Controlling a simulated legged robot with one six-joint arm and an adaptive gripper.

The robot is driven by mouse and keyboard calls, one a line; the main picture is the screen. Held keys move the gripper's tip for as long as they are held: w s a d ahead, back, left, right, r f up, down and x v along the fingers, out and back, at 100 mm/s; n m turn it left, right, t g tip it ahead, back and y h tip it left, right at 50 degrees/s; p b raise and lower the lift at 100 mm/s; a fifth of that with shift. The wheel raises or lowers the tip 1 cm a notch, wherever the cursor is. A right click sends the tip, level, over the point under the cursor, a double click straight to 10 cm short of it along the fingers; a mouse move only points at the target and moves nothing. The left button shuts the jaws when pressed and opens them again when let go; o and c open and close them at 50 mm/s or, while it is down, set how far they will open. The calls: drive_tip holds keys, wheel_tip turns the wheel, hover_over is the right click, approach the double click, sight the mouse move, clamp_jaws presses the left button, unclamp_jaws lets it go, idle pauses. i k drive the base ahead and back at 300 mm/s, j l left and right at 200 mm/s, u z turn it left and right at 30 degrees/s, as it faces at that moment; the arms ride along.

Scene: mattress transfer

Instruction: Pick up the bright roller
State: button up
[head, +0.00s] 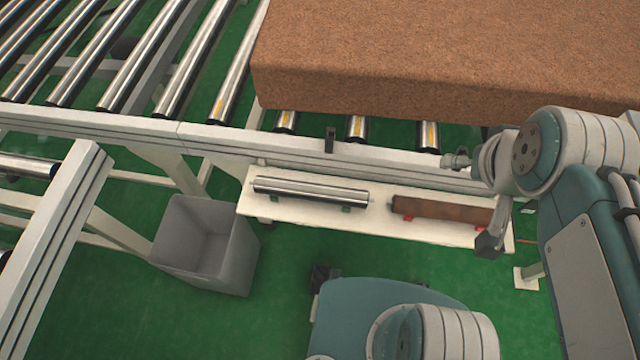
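The bright roller (310,190) is a shiny silver cylinder lying on green supports at the left part of a white shelf (375,226). A brown, rusty-looking roller (440,209) lies on red supports at the right part of the same shelf. My gripper (474,202) is at the right, above the brown roller's right end and well to the right of the bright roller. It is seen partly from the side, and my arm hides some of it. I cannot tell whether its fingers are apart. The bright roller is in full view, with nothing touching it from above.
A grey open bin (205,245) stands on the green floor, left of the shelf. A roller conveyor with a white rail (250,140) runs behind the shelf. A large brown mattress block (440,55) rests on the conveyor. Space above the bright roller is clear.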

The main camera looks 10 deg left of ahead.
sight(328, 194)
drive_tip(key=i, duration=0.25)
drive_tip(key=j+u, duration=0.1)
drive_tip(key=u, duration=1.15)
drive_tip(key=k+j, duration=0.05)
